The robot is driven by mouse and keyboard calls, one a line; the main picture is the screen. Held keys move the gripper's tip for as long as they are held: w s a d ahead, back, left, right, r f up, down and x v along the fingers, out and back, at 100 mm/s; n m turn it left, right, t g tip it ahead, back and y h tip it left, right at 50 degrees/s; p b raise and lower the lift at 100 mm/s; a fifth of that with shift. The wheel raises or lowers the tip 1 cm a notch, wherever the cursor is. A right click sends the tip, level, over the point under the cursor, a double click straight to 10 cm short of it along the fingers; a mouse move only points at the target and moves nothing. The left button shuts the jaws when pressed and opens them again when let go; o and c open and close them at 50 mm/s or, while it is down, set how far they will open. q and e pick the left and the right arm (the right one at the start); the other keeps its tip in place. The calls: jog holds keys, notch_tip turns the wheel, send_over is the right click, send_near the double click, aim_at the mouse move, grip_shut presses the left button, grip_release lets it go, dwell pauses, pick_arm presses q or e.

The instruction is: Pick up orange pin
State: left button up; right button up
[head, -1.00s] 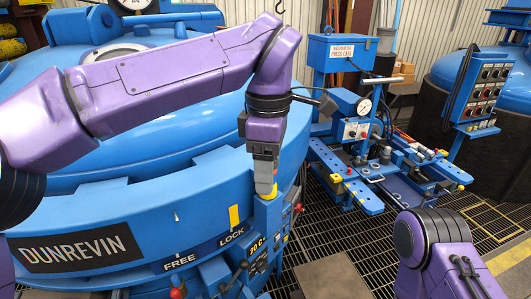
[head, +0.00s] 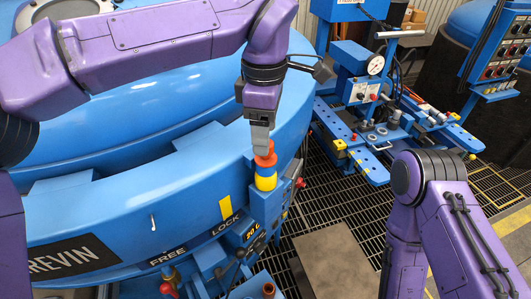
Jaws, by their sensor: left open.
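The orange pin (head: 267,160) stands upright at the rim of the large blue vessel, just right of centre in the head view. Its orange top sits above a yellow collar (head: 266,183) on a blue bracket. My left gripper (head: 262,147) points down at the pin, open, its fingertips beside and partly in front of the orange top. I cannot tell whether they touch it. My right arm shows at the lower right, but its gripper is out of the picture.
The blue vessel (head: 130,195) with its FREE and LOCK marks fills the left. A small red knob (head: 300,183) sticks out right of the bracket. A blue press bench (head: 365,165) stands behind to the right. Dark floor grating and a flat plate (head: 335,262) lie below.

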aim_at(266, 161)
pick_arm(q)
jog(key=f, duration=0.2)
jog(key=w+f, duration=0.1)
jog(key=f, duration=0.1)
jog(key=w+f+p, duration=0.1)
jog(key=shift+w+d+f, duration=0.1)
jog(key=shift+w+f, duration=0.1)
jog(key=shift+f, duration=0.2)
jog(key=shift+s+r, duration=0.15)
jog(key=shift+s, duration=0.4)
jog(key=c, duration=0.4)
jog(key=shift+w, duration=0.2)
grip_shut()
